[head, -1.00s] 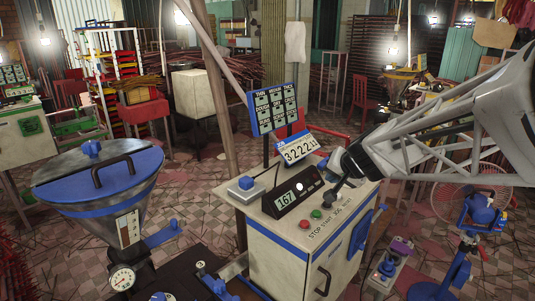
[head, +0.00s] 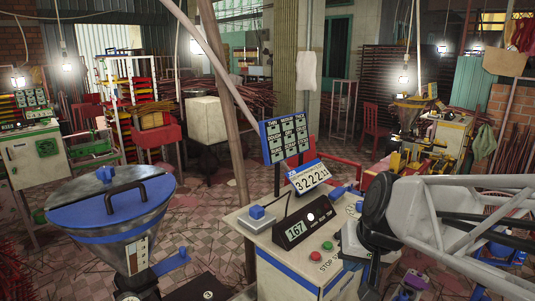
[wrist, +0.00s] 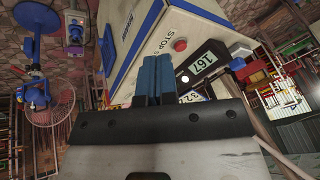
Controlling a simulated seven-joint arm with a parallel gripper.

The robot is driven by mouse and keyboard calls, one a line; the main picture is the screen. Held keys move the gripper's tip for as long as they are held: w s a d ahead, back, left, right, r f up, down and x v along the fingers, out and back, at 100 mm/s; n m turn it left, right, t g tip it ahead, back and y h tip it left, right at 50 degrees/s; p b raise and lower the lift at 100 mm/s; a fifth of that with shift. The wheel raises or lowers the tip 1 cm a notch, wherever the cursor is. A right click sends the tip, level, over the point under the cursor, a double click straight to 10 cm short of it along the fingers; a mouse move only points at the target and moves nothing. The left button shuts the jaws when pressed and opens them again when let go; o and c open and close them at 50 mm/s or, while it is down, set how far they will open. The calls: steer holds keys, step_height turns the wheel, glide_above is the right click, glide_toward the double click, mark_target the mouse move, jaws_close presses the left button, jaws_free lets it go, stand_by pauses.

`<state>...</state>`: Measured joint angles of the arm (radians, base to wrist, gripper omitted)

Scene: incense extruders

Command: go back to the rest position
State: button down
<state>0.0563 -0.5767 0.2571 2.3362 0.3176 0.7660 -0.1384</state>
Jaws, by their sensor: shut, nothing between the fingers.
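My gripper (wrist: 155,62) shows in the wrist view with its two blue fingers shut together and nothing between them. It points toward the white and blue control console. In the head view, my arm comes in from the right and its dark wrist is beside the right side of the console (head: 262,238). The fingers are hard to make out there. The console top carries a display reading 167 (head: 304,228), a red button (head: 327,246) and a green button (head: 315,255). A blue sign board (head: 285,138) and a number card reading 32221 (head: 309,177) stand behind.
A large hopper with a blue lid (head: 112,197) stands at the left front. A wooden pole (head: 228,120) rises behind the console. A fan (wrist: 50,100) shows left in the wrist view. The tiled floor (head: 215,205) between hopper and console is partly open.

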steer(key=s+d+f+n+g+h, duration=0.1)
steer(key=s+d+f+h, duration=0.1)
steer(key=s, duration=0.9)
steer(key=shift+g, duration=0.4)
stand_by(0.5)
